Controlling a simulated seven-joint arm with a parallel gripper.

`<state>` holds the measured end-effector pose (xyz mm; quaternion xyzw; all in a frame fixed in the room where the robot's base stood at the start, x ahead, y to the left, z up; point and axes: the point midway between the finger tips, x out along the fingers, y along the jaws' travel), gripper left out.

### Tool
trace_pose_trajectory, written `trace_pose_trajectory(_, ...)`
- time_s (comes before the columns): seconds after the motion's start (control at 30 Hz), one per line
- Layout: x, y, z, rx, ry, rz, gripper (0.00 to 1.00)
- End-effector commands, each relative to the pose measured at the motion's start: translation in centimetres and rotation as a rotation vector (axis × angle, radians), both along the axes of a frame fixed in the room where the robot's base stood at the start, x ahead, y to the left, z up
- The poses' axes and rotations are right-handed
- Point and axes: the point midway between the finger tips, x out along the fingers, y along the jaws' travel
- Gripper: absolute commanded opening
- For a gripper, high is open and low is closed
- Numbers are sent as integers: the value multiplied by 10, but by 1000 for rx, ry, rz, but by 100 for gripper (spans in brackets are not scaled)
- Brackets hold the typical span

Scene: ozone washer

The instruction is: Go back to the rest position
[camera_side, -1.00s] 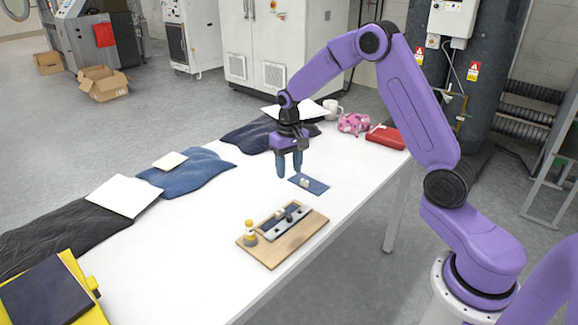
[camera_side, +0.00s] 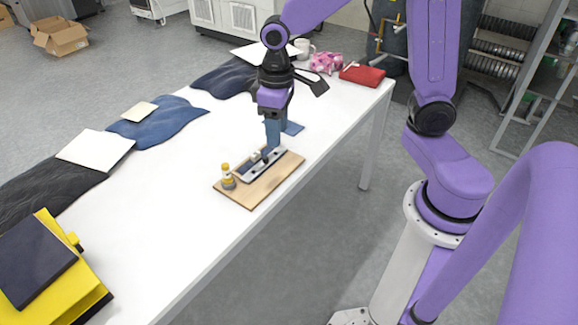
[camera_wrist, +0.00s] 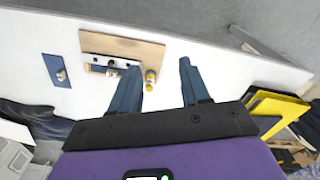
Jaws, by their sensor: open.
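My gripper (camera_side: 271,146) is open, with its blue fingers pointing down close above the far part of the wooden board (camera_side: 243,195). In the side view the fingers overlap and partly hide the holder. In the wrist view my gripper (camera_wrist: 160,66) has its two fingers well apart, with nothing between them. A pale holder (camera_side: 277,154) with dark parts lies on the board. A small yellow-and-grey bottle (camera_side: 228,178) stands at the board's left side; the wrist view shows the bottle (camera_wrist: 150,79) beside one finger.
A blue mat (camera_side: 294,128) lies behind the gripper; the wrist view shows a small light piece on the mat (camera_wrist: 52,61). Dark and blue cloths (camera_side: 160,132) line the table's far edge. A red case (camera_side: 362,75) is at the far end.

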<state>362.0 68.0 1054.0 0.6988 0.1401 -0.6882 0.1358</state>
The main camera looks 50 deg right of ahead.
Motion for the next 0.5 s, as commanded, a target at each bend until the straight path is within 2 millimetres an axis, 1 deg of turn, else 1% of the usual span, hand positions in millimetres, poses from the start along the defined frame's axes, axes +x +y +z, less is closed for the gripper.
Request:
trace_pose_trajectory(0.03,-20,5,5,3,-4,64,46)
trace_pose_trajectory(0.13,-55,11,11,4,-7,184,46)
trace_pose_trajectory(0.23,-91,12,16,5,-9,303,46)
trace_pose_trajectory(0.4,-146,4,20,8,-11,498,46)
trace_pose_trajectory(0.5,-170,-3,20,9,-12,590,46)
